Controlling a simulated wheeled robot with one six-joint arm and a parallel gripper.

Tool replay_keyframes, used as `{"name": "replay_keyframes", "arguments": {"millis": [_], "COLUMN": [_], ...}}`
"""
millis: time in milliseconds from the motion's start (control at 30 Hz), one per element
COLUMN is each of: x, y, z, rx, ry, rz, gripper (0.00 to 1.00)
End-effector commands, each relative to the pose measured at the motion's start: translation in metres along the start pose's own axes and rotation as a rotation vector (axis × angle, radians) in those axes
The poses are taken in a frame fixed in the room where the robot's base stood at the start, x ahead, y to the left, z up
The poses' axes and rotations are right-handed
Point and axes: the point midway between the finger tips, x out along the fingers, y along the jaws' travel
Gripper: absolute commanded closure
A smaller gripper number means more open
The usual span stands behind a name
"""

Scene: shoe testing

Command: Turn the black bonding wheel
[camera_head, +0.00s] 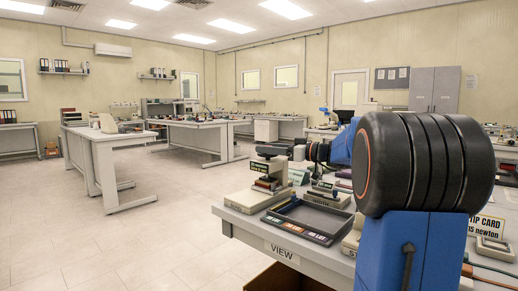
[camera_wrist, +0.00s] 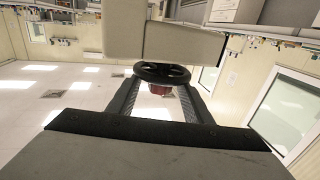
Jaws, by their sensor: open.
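In the wrist view the black bonding wheel (camera_wrist: 162,72) is a spoked ring against a pale beige machine block (camera_wrist: 150,40). A small reddish part (camera_wrist: 159,90) shows just below the wheel. My gripper (camera_wrist: 158,84) is open, with one finger on each side of the wheel's lower part. The fingertips are close to the rim; I cannot tell whether they touch it. In the head view my arm reaches to a beige machine (camera_head: 258,199) on the workbench. The wheel cannot be made out clearly there.
The workbench (camera_head: 318,262) carries a black tray (camera_head: 307,221) with coloured pieces beside the machine, and a "TIP CARD" sign (camera_head: 487,225) at right. A "VIEW" label (camera_head: 282,251) is on its edge. Other tables (camera_head: 105,150) stand at left. The floor (camera_head: 150,240) between is clear.

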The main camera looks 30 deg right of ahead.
Motion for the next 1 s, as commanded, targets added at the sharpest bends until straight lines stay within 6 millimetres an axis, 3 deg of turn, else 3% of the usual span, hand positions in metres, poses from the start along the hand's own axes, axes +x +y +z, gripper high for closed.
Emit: {"name": "replay_keyframes", "arguments": {"millis": [100,300,667,700,867,1000], "x": [0.018,0.035,0.04,0.04,0.04,0.04], "y": [-0.001,0.0,0.0,0.0,0.0,0.0], "z": [0.001,0.0,0.0,0.0,0.0,0.0], "rx": [0.001,0.0,0.001,0.001,0.001,0.001], "ry": [-0.001,0.0,0.0,0.0,0.0,0.0], "rz": [-0.003,-0.001,0.0,0.0,0.0,-0.001], "gripper": [0.54,0.54,0.54,0.57,0.95,0.96]}}
